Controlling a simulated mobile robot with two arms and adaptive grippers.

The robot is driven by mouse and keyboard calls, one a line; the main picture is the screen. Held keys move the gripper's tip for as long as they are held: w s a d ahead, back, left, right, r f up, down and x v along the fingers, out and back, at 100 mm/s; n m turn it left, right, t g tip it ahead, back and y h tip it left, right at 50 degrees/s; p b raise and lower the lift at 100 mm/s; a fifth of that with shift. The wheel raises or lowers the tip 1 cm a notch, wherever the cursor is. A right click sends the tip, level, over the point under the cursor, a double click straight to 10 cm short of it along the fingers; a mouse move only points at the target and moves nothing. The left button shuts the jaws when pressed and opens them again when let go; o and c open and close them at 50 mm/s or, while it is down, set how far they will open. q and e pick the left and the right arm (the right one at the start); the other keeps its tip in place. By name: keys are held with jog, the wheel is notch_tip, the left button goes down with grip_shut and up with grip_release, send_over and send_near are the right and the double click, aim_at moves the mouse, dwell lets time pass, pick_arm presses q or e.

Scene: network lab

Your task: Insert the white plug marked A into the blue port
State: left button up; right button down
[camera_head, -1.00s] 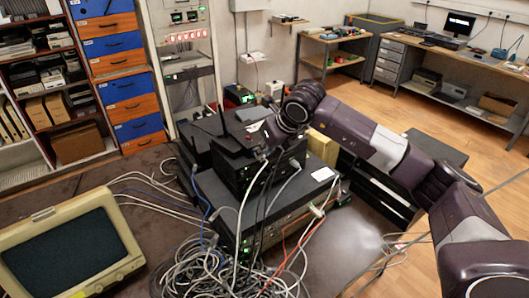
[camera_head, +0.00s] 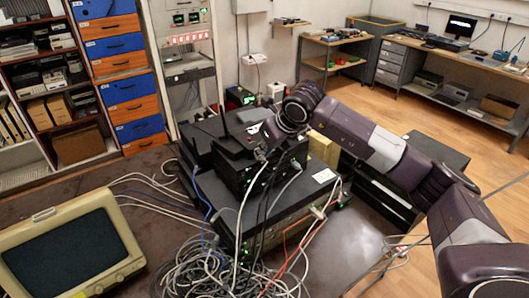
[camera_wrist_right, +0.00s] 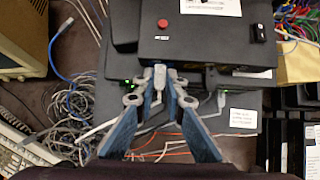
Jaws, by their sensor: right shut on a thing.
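My right gripper (camera_head: 262,142) is in front of the upper black device (camera_head: 242,178) of the stack, in the middle of the head view. In the right wrist view the gripper (camera_wrist_right: 160,82) has its grey fingertips closed around a small pale plug (camera_wrist_right: 159,77), right at the front edge of the black device (camera_wrist_right: 205,48). I cannot read a letter on the plug, nor tell whether its tip is inside a port. The blue port is not visible; the device's front face is hidden from the wrist. My left gripper is not in view.
A wider black device (camera_head: 222,207) lies under the upper one. A tangle of grey cables (camera_head: 210,270) lies in front, and several cables hang across the device fronts. An old monitor (camera_head: 70,250) stands at the left. A cardboard box (camera_head: 323,147) is just behind the right side.

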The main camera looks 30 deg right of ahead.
jog(key=c, duration=1.9)
grip_release()
jog(key=shift+r, duration=0.1)
jog(key=v, duration=1.2)
